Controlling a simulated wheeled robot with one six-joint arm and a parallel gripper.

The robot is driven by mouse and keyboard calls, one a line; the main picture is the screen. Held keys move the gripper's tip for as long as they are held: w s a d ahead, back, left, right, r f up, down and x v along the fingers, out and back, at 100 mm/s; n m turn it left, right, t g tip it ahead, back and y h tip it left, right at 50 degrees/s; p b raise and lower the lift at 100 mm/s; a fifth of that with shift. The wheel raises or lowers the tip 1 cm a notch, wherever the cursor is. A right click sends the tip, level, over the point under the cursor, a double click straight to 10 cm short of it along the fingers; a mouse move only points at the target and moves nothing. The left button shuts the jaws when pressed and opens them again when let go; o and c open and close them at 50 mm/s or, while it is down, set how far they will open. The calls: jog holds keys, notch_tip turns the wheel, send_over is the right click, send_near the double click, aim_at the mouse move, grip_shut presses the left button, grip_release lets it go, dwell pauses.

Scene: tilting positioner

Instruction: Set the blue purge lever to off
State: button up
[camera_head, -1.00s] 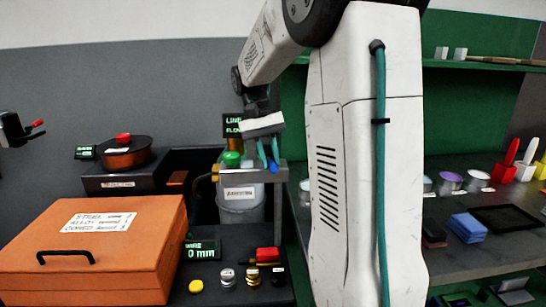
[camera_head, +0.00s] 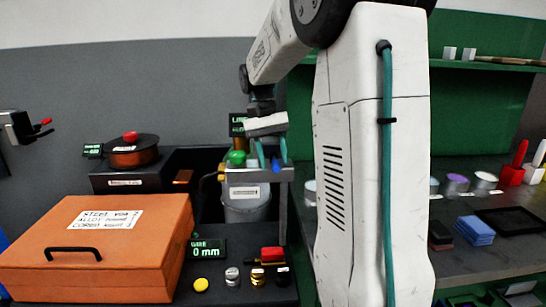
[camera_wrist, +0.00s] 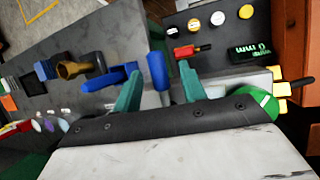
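The blue purge lever (camera_head: 276,165) is at the frame beside the grey can, at the middle of the head view. In the wrist view a blue upright piece (camera_wrist: 156,72), which looks like the lever, stands between my fingers. My gripper (camera_head: 272,154) points down over it. Its two teal fingers are apart, one on each side of the blue piece, with visible gaps in the wrist view (camera_wrist: 160,92). The lever's base and any position marks are hidden or too small to read.
A green knob (camera_head: 237,158) is close left of my gripper, above the grey can (camera_head: 246,206). A small display (camera_head: 207,250), a red-handled part (camera_head: 272,254) and several small knobs lie in front. An orange case (camera_head: 100,245) is at left. Another blue part (camera_wrist: 110,78) lies left in the wrist view.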

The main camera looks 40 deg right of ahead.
jog(key=v, duration=0.8)
jog(key=shift+f, duration=0.1)
dwell(0.5)
